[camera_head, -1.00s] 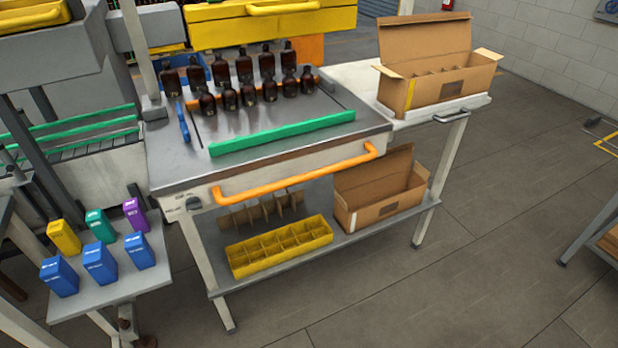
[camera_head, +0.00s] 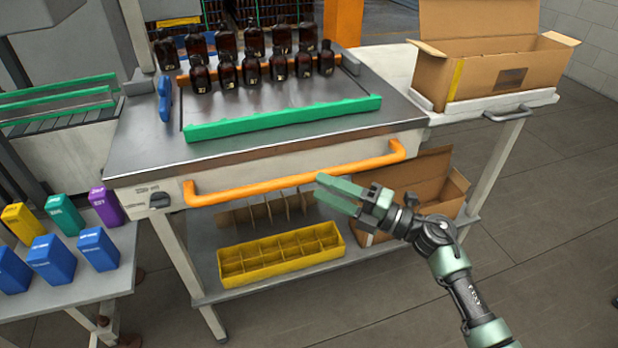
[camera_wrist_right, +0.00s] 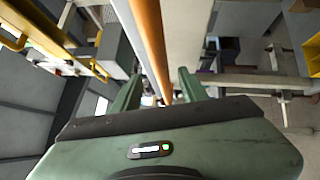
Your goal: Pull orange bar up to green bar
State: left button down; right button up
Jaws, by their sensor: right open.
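A long orange bar (camera_head: 290,179) runs like a handle along the table's front edge. A green bar (camera_head: 283,119) lies across the grey tabletop behind it. My right gripper (camera_head: 324,188) is open and empty, just in front of and below the front bar's right half. In the right wrist view the orange bar (camera_wrist_right: 152,45) runs between the fingers' lines (camera_wrist_right: 158,85); I cannot tell if they touch it. My left gripper is out of view.
Two rows of amber bottles (camera_head: 252,72) stand behind the green bar. An open carton (camera_head: 495,75) stands at the right. A yellow divided crate (camera_head: 280,254) and another carton (camera_head: 440,190) are on the lower shelf. Coloured boxes (camera_head: 65,215) stand at the left.

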aim_at(304, 183)
jog(key=x, duration=0.4)
jog(key=shift+w+a, duration=0.1)
jog(key=shift+w, duration=0.1)
jog(key=shift+w+a, duration=0.2)
jog(key=shift+a, duration=0.45)
jog(key=shift+w, duration=0.1)
jog(key=c, duration=0.8)
grip_shut()
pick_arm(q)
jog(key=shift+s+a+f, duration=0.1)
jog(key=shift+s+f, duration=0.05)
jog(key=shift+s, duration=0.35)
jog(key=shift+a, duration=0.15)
